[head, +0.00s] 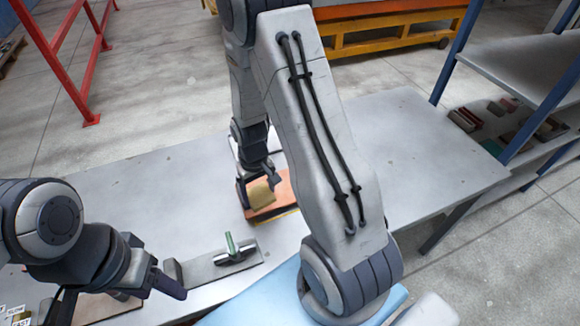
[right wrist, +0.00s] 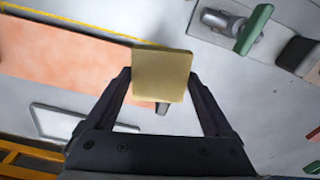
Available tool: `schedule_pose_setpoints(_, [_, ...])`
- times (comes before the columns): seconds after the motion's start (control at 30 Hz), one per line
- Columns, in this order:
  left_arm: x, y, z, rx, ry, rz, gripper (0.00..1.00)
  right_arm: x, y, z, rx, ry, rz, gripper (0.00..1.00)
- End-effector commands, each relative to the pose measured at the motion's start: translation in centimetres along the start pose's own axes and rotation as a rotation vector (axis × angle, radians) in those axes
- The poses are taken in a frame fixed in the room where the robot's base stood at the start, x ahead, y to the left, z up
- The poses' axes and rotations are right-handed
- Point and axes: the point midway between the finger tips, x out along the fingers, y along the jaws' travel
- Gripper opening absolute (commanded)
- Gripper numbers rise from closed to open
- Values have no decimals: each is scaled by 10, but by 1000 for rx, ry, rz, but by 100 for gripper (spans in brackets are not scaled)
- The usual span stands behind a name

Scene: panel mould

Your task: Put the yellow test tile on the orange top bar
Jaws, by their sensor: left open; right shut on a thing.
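The yellow test tile (head: 262,194) is held by my right gripper (head: 258,183), which is shut on it. In the right wrist view the tile (right wrist: 161,75) sits between the two fingertips (right wrist: 160,88). The orange bar (head: 287,190) lies under and behind the tile in the head view, partly hidden by my right arm. In the right wrist view the orange surface (right wrist: 60,55) runs past the tile's left side. I cannot tell whether the tile touches it. My left gripper (head: 172,279) is open and empty at the lower left.
A metal clamp with a green handle (head: 229,243) stands on a grey plate (head: 200,269) between the grippers. A light blue surface (head: 250,304) lies at the near edge. The grey table (head: 430,150) is clear at right. A shelf rack (head: 530,65) stands beyond it.

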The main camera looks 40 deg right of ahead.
Motion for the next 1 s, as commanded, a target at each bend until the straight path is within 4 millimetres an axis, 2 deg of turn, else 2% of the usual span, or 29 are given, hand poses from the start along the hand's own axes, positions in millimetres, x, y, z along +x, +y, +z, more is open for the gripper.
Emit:
schedule_pose_setpoints(0.03, [16,-1,1,0,-1,0,62,5,22,0,32,7,1,28])
schedule_pose_setpoints(0.2, [47,-3,3,1,-1,0,62,-2,93,18,104,9,3,28])
schedule_pose_setpoints(0.3, [61,-4,4,1,-1,0,62,-8,126,35,136,8,3,28])
schedule_pose_setpoints(0.4, [70,-5,4,2,-1,0,62,-13,150,53,164,5,3,28])
schedule_pose_setpoints(0.53, [75,-5,4,2,-1,0,62,-18,166,67,181,3,1,28])
schedule_pose_setpoints(0.63, [74,-5,4,2,-1,0,62,-16,169,63,182,-1,-1,28])
schedule_pose_setpoints(0.73, [70,-5,4,2,0,0,62,-6,167,46,179,-3,-2,28])
schedule_pose_setpoints(1.0, [58,-4,3,1,0,0,62,30,163,-16,181,-1,-1,28])
